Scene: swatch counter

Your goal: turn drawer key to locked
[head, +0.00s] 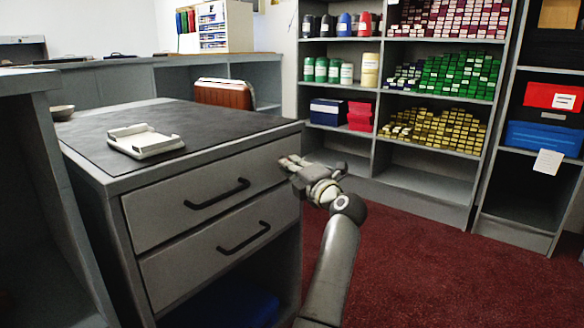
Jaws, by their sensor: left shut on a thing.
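The grey drawer cabinet (215,205) stands at the left centre in the head view. Its top drawer (160,212) and lower drawer (180,268) look closed, each with a black bar handle. My left gripper (285,161) is at the upper right of the top drawer's front. It is shut on the drawer key, close against the cabinet. The key and its lock are hidden behind the fingers or too small to make out, so I cannot tell how the key is turned. My right gripper is not in view.
A white tray (146,146) lies on the dark cabinet top. A small bowl (61,113) is at its far left corner. Shelves (425,184) with coloured goods stand behind at right. Red carpet (430,265) lies clear right of my arm.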

